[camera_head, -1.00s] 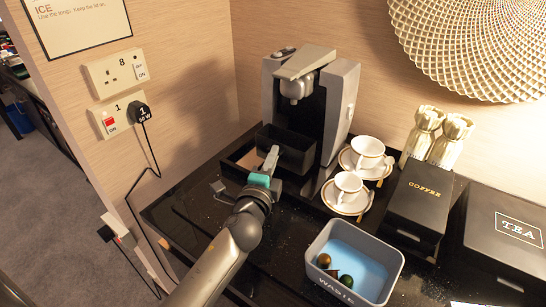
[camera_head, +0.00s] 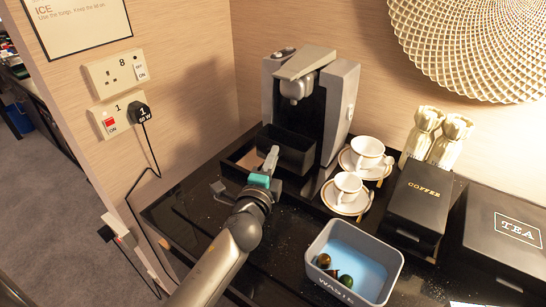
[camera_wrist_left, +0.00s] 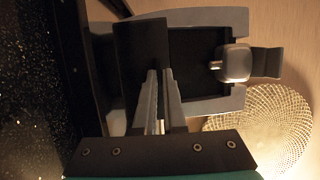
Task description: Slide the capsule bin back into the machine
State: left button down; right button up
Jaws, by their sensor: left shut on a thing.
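The coffee machine (camera_head: 343,95) is grey and black and stands at the back of the counter against the wall. The capsule bin (camera_head: 293,153) is a black open-topped box at the front of the machine, below the spout. My left gripper (camera_head: 270,160) is at the bin's near side and shut on its wall. In the left wrist view the fingers (camera_wrist_left: 160,95) meet the dark bin (camera_wrist_left: 138,50), with the machine (camera_wrist_left: 205,17) and its spout (camera_wrist_left: 235,63) behind. How far the bin sits inside the machine is hard to tell. My right gripper is not in view.
White cups (camera_head: 366,148) on saucers (camera_head: 345,202) stand right of the machine. A grey waste bin (camera_head: 393,262) with capsules is in front. A black coffee box (camera_head: 418,200) and tea box (camera_head: 500,235) are farther right. A plug and cable (camera_head: 142,113) are on the left wall.

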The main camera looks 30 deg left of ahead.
aim_at(296, 139)
pick_arm(q)
jog(key=shift+w+d+b, duration=0.2)
jog(key=shift+w+b, duration=0.1)
jog(key=shift+w, duration=1.1)
jog(key=shift+w+d+b, duration=0.2)
jog(key=shift+w+b, duration=0.1)
jog(key=shift+w, duration=1.1)
jog(key=shift+w+d+b, duration=0.2)
jog(key=shift+w+b, duration=0.35)
jog(key=shift+w, duration=0.8)
jog(key=shift+w+d+b, duration=0.2)
jog(key=shift+w+b, duration=0.3)
jog(key=shift+w, duration=0.85)
jog(key=c, duration=0.9)
grip_release()
jog(key=s+d, duration=0.1)
jog(key=s, duration=0.4)
jog(key=s+d+p, duration=0.1)
jog(key=s, duration=0.4)
jog(key=s+d, duration=0.1)
jog(key=s, duration=0.4)
jog(key=shift+p, duration=0.3)
